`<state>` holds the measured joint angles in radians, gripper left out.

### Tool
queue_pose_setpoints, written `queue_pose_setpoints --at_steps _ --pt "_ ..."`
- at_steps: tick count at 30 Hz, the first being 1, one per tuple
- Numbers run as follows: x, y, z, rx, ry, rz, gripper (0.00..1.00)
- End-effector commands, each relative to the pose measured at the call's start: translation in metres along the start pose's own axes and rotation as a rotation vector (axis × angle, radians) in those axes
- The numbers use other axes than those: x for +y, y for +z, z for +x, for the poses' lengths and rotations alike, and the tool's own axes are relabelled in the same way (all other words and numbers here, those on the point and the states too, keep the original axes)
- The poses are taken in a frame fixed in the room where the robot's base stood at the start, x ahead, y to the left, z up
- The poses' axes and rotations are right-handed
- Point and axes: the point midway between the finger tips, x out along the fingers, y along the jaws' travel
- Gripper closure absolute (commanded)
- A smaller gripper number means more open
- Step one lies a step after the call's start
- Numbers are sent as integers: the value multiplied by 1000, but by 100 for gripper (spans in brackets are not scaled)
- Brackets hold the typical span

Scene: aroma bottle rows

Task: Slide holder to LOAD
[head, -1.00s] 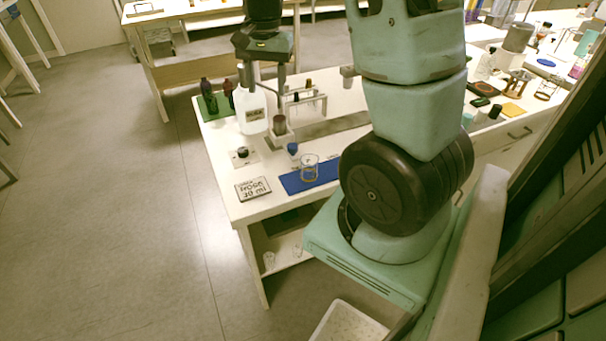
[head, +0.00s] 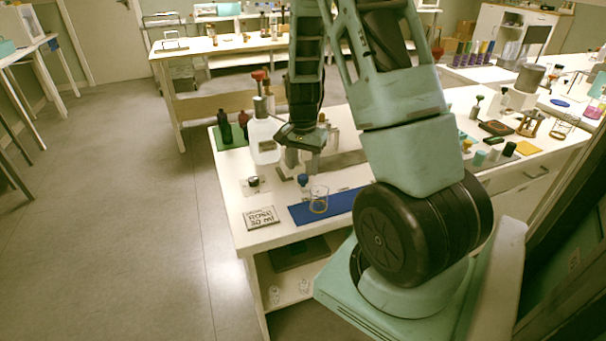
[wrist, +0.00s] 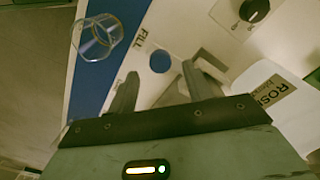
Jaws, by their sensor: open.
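A round blue knob (head: 303,180) stands on the near table beside the blue mat; I cannot tell whether it belongs to the holder. In the wrist view the knob (wrist: 160,62) shows as a blue disc beyond and between my fingertips, next to a FILL label (wrist: 140,38). My gripper (wrist: 158,75) is open, its two fingers apart with nothing between them. In the head view my gripper (head: 303,158) points down above the table, behind the knob. It hides much of the area around a grey rail (head: 345,160). No LOAD label is readable.
A glass beaker (head: 319,200) stands on the blue mat (head: 346,203). Dark bottles (head: 225,127) stand on a green mat (head: 233,142) at the far left.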

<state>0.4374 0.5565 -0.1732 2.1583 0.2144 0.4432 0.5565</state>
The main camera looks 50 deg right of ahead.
Motion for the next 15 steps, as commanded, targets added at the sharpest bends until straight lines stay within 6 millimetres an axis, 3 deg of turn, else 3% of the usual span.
queue_pose_setpoints --at_steps 6,15 --pt "0 0 27 -1 1 1 49" --pt "0 0 33 0 -1 0 49"
